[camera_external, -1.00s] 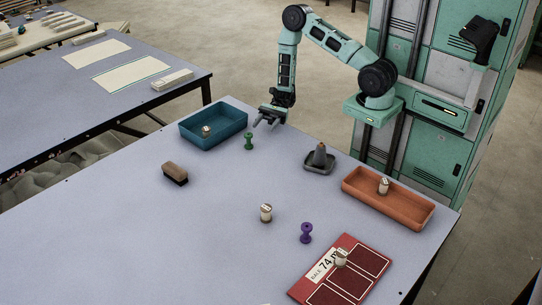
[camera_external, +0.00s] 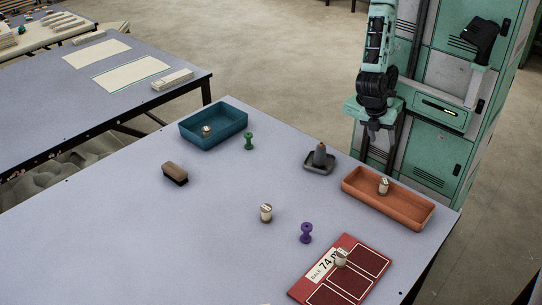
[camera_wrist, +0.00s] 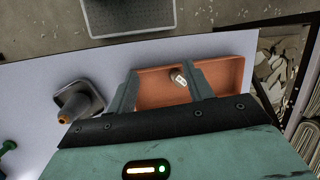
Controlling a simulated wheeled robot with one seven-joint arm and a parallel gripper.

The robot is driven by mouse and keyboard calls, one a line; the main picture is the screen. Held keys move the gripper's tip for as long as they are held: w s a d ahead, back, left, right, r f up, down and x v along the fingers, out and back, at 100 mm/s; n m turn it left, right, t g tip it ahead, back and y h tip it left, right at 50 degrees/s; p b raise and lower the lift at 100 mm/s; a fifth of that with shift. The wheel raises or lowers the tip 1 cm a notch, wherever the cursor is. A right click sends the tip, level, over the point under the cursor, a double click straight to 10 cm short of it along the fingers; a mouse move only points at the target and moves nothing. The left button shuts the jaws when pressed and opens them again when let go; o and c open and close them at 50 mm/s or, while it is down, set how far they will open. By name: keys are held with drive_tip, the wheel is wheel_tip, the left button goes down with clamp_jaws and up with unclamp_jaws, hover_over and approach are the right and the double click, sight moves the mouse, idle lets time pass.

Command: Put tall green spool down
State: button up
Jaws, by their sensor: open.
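The tall green spool (camera_external: 249,141) stands upright on the table, just right of the teal tray (camera_external: 187,138). In the wrist view a green spool (camera_wrist: 8,147) shows at the left edge, partly cut off. My gripper (camera_external: 374,130) is open and empty, above the far right side of the table and well apart from the green spool. In the wrist view its two fingers (camera_wrist: 163,88) are spread, with the orange tray (camera_wrist: 216,73) beyond them.
A grey cone on a dark base (camera_external: 319,158) stands near the far edge. The orange tray holds a pale spool (camera_external: 383,186). A brush (camera_external: 175,173), a pale spool (camera_external: 266,212), a purple spool (camera_external: 306,233) and a red card with a pale spool (camera_external: 341,258) are nearer. The left front is clear.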

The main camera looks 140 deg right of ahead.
drive_tip(key=s+a+n+t, duration=0.1)
drive_tip(key=n, duration=0.1)
drive_tip(key=s+a+r+n+t+h, duration=0.1)
drive_tip(key=n, duration=0.1)
drive_tip(key=s+a+r+n+t, duration=0.1)
drive_tip(key=s+n, duration=0.1)
drive_tip(key=shift+a+r+h, duration=0.2)
drive_tip(key=shift+a+h, duration=0.05)
drive_tip(key=shift+h, duration=0.05)
wheel_tip(320, 180, up, 10)
drive_tip(key=p, duration=1)
